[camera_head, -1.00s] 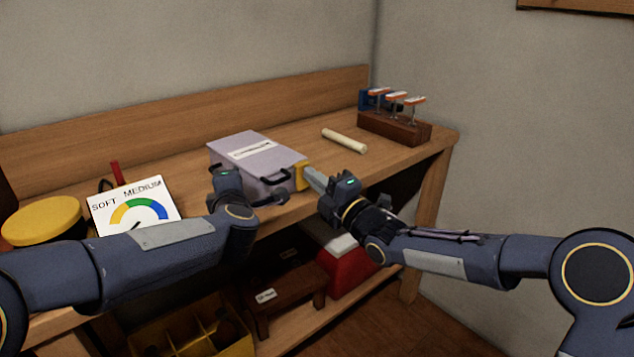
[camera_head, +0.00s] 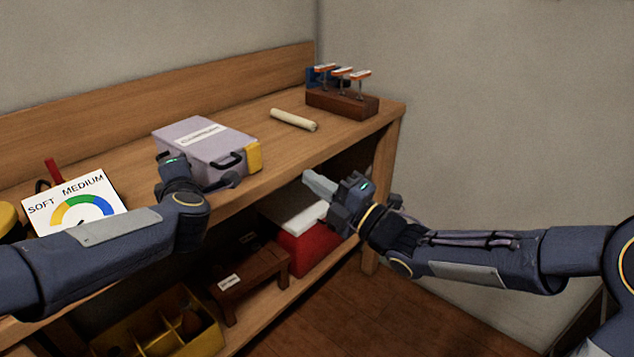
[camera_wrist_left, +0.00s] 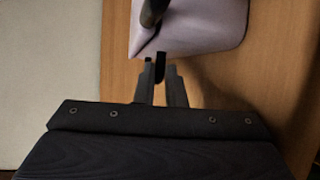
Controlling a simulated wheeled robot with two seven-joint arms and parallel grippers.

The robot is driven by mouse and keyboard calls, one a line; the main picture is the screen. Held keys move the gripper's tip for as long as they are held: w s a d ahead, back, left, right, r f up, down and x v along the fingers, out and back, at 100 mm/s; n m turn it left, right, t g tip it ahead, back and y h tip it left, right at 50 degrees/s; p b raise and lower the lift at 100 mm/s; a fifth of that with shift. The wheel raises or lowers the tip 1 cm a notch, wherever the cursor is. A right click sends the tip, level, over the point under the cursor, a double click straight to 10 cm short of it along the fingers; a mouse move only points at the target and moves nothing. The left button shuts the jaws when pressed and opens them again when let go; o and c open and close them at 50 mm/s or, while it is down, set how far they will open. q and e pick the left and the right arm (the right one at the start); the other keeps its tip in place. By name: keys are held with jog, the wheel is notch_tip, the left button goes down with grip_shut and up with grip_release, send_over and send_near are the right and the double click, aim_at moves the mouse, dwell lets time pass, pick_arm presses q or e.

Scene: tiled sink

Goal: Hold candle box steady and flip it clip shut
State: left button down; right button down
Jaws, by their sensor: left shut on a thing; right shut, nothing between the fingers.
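The candle box (camera_head: 207,143) is a pale lilac case with a white label. It stands on the workbench near the front edge, with dark handles (camera_head: 229,161) on its front side. Its yellow clip (camera_head: 254,156) stands against the right end of the box; I cannot tell if it is latched. My left gripper (camera_head: 174,167) is at the box's left front. In the left wrist view, its fingers (camera_wrist_left: 160,68) are shut on a dark handle (camera_wrist_left: 152,14) of the box. My right gripper (camera_head: 318,186) is shut and empty, to the right of the clip and apart from it.
A cream candle (camera_head: 293,120) lies behind the box. A wooden block with several orange-topped tools (camera_head: 342,103) stands at the back right. A SOFT/MEDIUM dial card (camera_head: 76,203) is at the left. The lower shelf holds a red box (camera_head: 306,249) and a yellow divided tray (camera_head: 170,325).

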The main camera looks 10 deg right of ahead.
dwell(0.3)
pick_arm(q)
jog(key=c, duration=1.4)
grip_release()
jog(key=shift+c, duration=0.2)
jog(key=shift+s, duration=0.1)
